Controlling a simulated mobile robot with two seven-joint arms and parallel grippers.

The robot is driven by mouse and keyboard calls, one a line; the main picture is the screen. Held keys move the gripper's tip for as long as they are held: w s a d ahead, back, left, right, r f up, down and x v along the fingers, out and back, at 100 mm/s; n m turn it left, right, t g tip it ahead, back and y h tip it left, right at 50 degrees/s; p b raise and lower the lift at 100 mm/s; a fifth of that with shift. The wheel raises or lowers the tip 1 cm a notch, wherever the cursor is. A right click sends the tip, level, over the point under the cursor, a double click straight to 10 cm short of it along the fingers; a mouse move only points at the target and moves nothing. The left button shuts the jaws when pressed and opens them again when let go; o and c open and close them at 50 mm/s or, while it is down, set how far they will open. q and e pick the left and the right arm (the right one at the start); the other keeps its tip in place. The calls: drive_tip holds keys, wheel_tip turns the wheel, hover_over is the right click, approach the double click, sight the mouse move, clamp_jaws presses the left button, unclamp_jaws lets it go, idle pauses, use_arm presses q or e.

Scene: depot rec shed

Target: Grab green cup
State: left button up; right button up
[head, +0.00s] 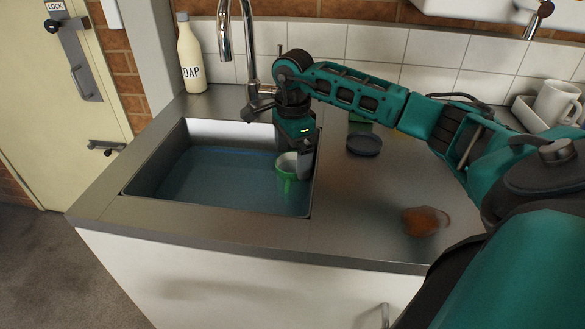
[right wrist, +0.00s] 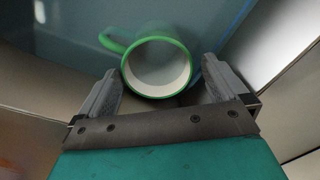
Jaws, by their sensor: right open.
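A green cup (head: 287,174) with a white inside stands in the sink (head: 136,176), at its right end in the blue water. In the right wrist view the green cup (right wrist: 157,62) shows from above, with its handle to the upper left. My right gripper (head: 300,165) reaches down into the sink over the cup. In the right wrist view my right gripper (right wrist: 163,80) is open, with one finger on each side of the cup's near rim. I cannot tell whether the fingers touch the cup. My left gripper is not in view.
A faucet (head: 250,50) rises behind the sink, and a white soap bottle (head: 190,58) stands at the back left. A dark round dish (head: 364,145) and a brownish-orange item (head: 425,221) lie on the counter to the right. A white mug (head: 556,103) stands at the far right.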

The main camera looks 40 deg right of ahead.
drive_tip(key=f, duration=0.5)
drive_tip(key=shift+a+f, duration=0.15)
drive_tip(key=shift+a, duration=0.15)
drive_tip(key=c, duration=1.1)
